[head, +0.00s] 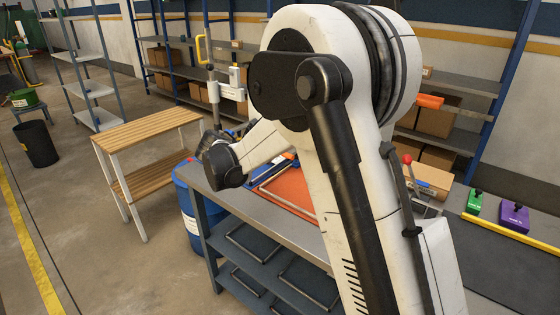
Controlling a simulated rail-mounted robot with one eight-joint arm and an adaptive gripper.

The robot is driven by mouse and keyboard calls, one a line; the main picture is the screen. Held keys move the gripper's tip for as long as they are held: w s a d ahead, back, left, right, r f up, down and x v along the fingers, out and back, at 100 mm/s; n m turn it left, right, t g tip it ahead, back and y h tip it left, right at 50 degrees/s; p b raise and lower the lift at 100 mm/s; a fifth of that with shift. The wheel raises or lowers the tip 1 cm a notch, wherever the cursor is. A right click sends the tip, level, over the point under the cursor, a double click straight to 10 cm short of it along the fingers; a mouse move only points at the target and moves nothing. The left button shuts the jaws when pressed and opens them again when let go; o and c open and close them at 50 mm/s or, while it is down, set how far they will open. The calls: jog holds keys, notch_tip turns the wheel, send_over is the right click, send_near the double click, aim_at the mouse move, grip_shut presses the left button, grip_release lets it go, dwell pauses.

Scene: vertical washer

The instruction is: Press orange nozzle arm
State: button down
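A short orange bar (430,101) shows just right of my upper arm, in front of the back shelves. It may be the orange nozzle arm, but its mounting is hidden behind my arm. My gripper (208,143) is at the end of my bent arm, left of centre, beyond the dark wrist joint. It is small and partly hidden, so its fingers cannot be made out. It is well to the left of the orange bar and apart from it. No held object can be made out.
A grey workbench (262,217) with an orange tray (290,190) lies below my arm. A red-knobbed lever (407,159), a green block (474,203) and a purple block (514,217) are at right. A wooden table (150,128) and blue barrel (190,205) stand left.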

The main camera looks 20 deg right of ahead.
jog(key=shift+w+a+f+n, duration=0.2)
jog(key=shift+w+f+n, duration=0.15)
jog(key=shift+w, duration=0.1)
jog(key=x, duration=1)
jog(key=shift+r+b, duration=0.1)
jog(key=shift+b, duration=0.3)
jog(key=shift+d+r, duration=0.1)
